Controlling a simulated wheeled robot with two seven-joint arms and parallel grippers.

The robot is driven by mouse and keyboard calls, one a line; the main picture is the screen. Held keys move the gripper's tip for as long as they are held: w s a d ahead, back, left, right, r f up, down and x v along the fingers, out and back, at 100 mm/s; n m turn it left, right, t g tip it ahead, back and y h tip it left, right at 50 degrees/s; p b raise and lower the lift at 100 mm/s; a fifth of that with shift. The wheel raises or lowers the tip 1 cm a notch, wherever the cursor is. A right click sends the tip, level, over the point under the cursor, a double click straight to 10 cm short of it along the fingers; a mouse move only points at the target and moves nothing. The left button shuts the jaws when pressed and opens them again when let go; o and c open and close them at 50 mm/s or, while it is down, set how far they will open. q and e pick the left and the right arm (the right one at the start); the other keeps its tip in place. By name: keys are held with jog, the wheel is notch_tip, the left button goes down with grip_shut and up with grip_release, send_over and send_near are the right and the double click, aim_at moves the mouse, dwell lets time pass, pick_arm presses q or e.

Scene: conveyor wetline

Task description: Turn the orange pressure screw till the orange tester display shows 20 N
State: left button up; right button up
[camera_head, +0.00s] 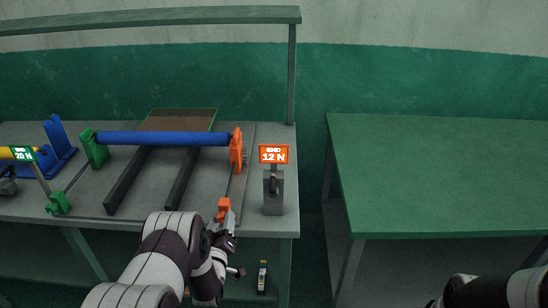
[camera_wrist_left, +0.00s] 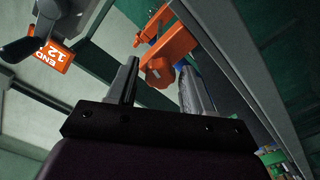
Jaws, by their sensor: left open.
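The orange tester display (camera_head: 273,154) reads 12 N on its grey stand, right of the roller frame. It also shows tilted in the left wrist view (camera_wrist_left: 52,56). An orange block (camera_head: 224,208), seemingly the pressure screw's, sits at the near right corner of the frame. In the left wrist view an orange part (camera_wrist_left: 170,62) shows between and beyond the fingertips. My left gripper (camera_head: 229,217) is open right at the orange block; contact cannot be told, and the screw head is not clear. My right arm shows at the bottom right, its gripper out of view.
A blue roller (camera_head: 160,138) lies between a green bracket (camera_head: 94,149) and an orange bracket (camera_head: 237,151). A green display (camera_head: 22,154) at left reads 20 N. A green-topped table (camera_head: 440,170) at right is empty. A small bottle (camera_head: 262,276) stands below the bench.

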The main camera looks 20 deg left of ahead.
pick_arm(q)
jog(key=c, duration=0.7)
jog(key=m, duration=0.3)
jog(key=shift+m+b, duration=0.3)
jog(key=shift+m, duration=0.7)
